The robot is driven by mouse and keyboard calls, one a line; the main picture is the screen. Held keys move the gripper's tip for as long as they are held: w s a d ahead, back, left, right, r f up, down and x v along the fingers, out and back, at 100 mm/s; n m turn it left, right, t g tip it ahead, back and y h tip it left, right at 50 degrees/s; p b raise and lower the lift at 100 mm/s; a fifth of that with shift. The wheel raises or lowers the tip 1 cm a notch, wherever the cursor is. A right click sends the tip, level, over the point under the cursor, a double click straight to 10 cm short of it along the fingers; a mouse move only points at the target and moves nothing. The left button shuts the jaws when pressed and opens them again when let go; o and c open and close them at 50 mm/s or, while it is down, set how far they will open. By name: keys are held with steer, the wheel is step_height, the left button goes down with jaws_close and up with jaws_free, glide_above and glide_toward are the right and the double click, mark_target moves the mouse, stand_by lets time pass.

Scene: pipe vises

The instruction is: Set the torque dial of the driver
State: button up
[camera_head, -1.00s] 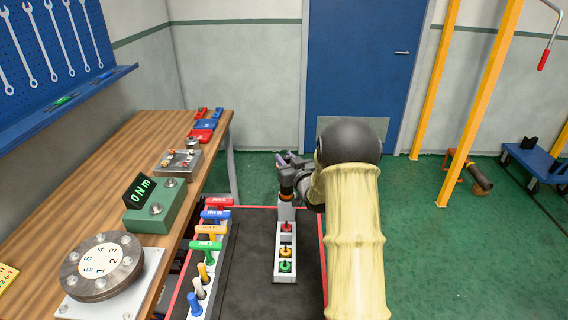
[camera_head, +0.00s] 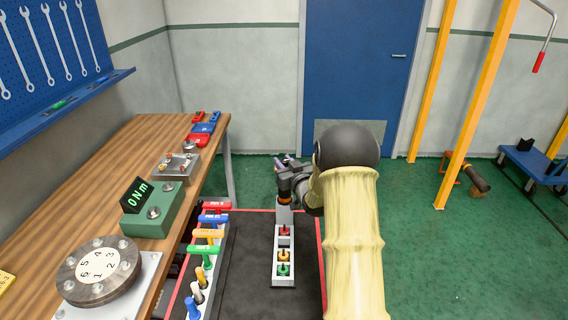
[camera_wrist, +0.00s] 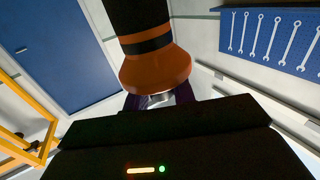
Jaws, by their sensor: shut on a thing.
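My gripper (camera_head: 286,164) is at the far end of a grey rack (camera_head: 283,255), beyond my arm. Its dark fingers are shut around a small silvery part of an upright orange and black tool, apparently the driver (camera_head: 285,198). In the wrist view the driver (camera_wrist: 155,68) fills the upper middle, its orange flared end close to my gripper (camera_wrist: 160,100). In the head view the orange part shows just below the fingers, above the grey block of the rack. The silvery part is mostly hidden, and I cannot read any dial marks on the driver.
A wooden bench (camera_head: 75,190) at left carries a green box (camera_head: 152,212) reading "0 Nm" and a round numbered dial (camera_head: 98,268). Coloured T-handles (camera_head: 208,236) stand left of the rack. Red, yellow and green knobs (camera_head: 284,256) sit in it.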

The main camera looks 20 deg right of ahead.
steer(key=o, duration=1)
steer(key=shift+c, duration=0.2)
steer(key=shift+s, duration=0.1)
steer(key=s+d+b, duration=0.1)
steer(key=s+b, duration=0.3)
steer(key=s, duration=1.3)
steer(key=shift+s, duration=0.15)
steer(key=shift+d, duration=0.1)
